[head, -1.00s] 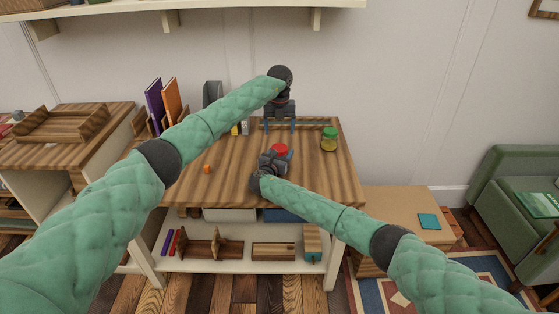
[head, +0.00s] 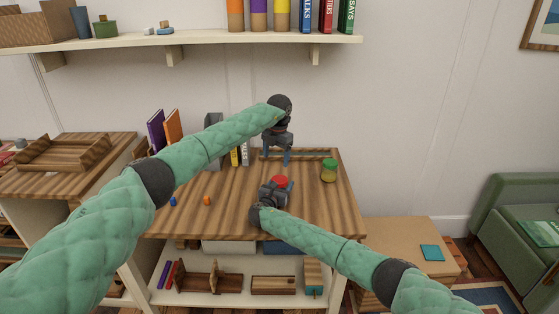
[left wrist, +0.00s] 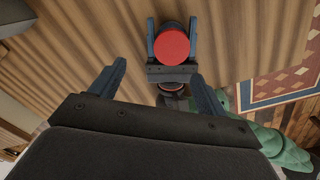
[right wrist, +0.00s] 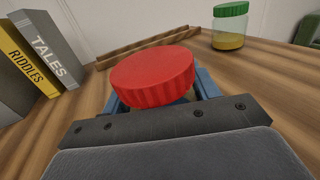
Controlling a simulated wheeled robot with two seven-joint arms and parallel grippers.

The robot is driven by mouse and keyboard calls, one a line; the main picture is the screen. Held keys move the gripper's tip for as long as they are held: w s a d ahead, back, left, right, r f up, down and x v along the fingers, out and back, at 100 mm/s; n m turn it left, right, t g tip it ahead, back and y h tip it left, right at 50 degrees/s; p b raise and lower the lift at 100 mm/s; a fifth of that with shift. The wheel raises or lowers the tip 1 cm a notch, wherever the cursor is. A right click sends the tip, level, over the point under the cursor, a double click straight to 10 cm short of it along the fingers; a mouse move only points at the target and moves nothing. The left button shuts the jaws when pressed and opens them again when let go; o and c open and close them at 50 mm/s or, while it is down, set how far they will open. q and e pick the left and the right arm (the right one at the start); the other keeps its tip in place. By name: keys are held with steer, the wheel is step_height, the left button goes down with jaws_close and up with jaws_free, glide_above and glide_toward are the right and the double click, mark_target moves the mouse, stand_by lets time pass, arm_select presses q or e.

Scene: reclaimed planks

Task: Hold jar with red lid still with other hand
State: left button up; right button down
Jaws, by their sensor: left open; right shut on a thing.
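The jar with the red lid (head: 280,181) stands upright on the wooden desk; its red lid fills the middle of the right wrist view (right wrist: 153,77) and also shows from above in the left wrist view (left wrist: 173,46). Its body is mostly hidden by my right gripper (head: 279,187), whose blue fingers are shut on it from either side, below the lid. My left gripper (head: 275,157) is open and empty, pointing down above the desk behind the jar. In the left wrist view its fingers (left wrist: 155,85) are wide apart, with the jar beyond them.
A jar with a green lid (head: 329,171) and yellowish contents stands to the right on the desk (head: 225,215). A long wooden tray (right wrist: 150,46) lies at the back. Books stand at the back left. An orange cube (head: 207,201) and a blue piece (head: 173,202) lie at the left.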

mark_target(279, 179)
arm_select(q)
steer(key=m, duration=0.4)
steer(key=f+m, duration=0.1)
steer(key=m, duration=0.2)
steer(key=shift+s+d, duration=0.1)
steer(key=shift+s, duration=0.05)
steer(key=m, duration=0.3)
steer(key=shift+s+d+f, duration=0.1)
steer(key=m, duration=0.4)
steer(key=shift+d+f, duration=0.1)
steer(key=shift+d, duration=0.05)
steer(key=m, duration=0.7)
steer(key=shift+d+h, duration=0.2)
steer(key=shift+h, duration=0.2)
steer(key=m, duration=0.7)
steer(key=shift+d, duration=0.1)
steer(key=shift+f, duration=4)
steer(key=c, duration=1)
steer(key=shift+n, duration=1.5)
